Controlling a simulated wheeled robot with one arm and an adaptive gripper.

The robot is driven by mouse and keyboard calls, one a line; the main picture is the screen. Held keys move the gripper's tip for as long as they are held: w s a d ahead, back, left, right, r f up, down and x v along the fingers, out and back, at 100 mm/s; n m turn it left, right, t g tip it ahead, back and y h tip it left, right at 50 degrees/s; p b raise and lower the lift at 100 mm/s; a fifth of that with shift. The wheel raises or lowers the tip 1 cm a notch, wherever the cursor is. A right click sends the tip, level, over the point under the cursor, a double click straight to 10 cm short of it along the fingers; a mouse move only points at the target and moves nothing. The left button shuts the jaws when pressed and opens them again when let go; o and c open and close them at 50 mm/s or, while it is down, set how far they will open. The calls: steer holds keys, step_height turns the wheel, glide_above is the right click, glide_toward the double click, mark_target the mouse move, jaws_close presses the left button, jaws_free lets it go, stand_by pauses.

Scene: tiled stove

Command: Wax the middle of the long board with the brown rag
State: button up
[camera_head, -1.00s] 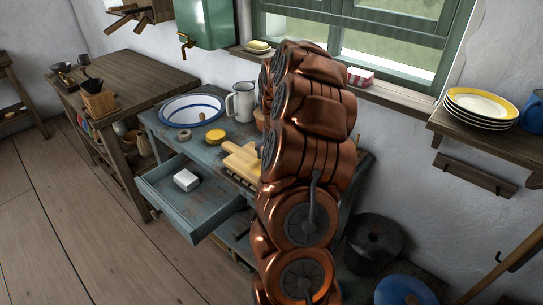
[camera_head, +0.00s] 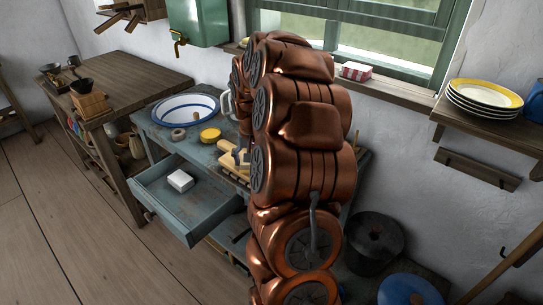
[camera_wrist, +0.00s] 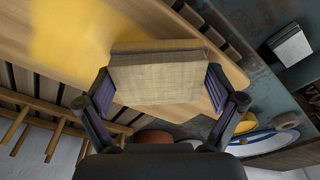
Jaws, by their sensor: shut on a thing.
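My gripper (camera_wrist: 160,80) is shut on the rag (camera_wrist: 155,78), a tan, folded, cloth-textured block, in the wrist view. The rag is over the long board (camera_wrist: 182,30), a pale wooden board. Whether it touches the wood I cannot tell. A blurred yellow patch (camera_wrist: 75,32) lies on the board at the upper left. In the head view, part of the board (camera_head: 227,161) shows on the blue table beside my arm. My copper-coloured arm hides the rest of the board and most of the gripper.
The blue table (camera_head: 160,128) holds a blue-rimmed basin (camera_head: 213,103), a yellow tin (camera_head: 210,135) and a ring-shaped roll (camera_head: 178,134). A white mug (camera_head: 226,103) stands partly behind my arm. The open drawer (camera_head: 196,226) juts out with a white block (camera_head: 180,181) inside.

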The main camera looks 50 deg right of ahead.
steer(key=shift+s+a+f, duration=0.1)
steer(key=shift+a, duration=0.7)
steer(key=shift+a+r, duration=0.1)
steer(key=shift+r, duration=0.25)
step_height(320, 180, up, 2)
steer(key=shift+r, duration=0.3)
steer(key=shift+r+p, duration=0.45)
steer(key=shift+r, duration=2.15)
